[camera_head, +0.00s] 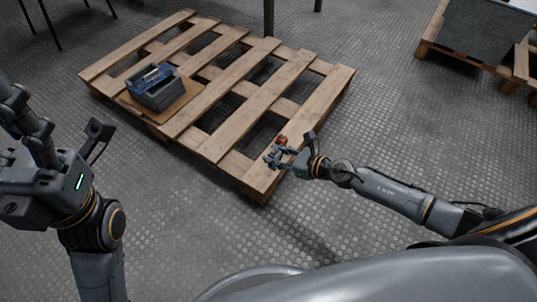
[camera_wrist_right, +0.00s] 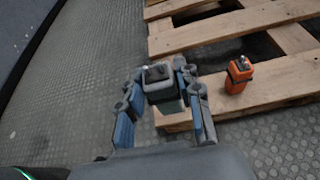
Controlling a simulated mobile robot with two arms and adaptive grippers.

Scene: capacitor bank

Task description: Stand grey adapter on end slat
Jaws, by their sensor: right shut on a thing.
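My right gripper (camera_head: 273,158) is over the near corner of the wooden pallet. In the right wrist view the same gripper (camera_wrist_right: 160,98) is shut on the grey adapter (camera_wrist_right: 159,82), a small boxy piece with a dark knob on top. The adapter is upright between the two fingers, at the edge of the end slat (camera_head: 318,110). I cannot tell whether its base touches the wood. An orange block (camera_wrist_right: 238,75) with a metallic top stands on that slat, apart from the gripper and to its right. My left gripper (camera_head: 22,125) is at the left edge, partly cut off, far from the pallet.
A grey toolbox with blue parts (camera_head: 155,88) sits on a brown board (camera_head: 187,98) at the pallet's left. Open gaps lie between the slats. Another pallet (camera_head: 465,62) with a dark slab is at the upper right.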

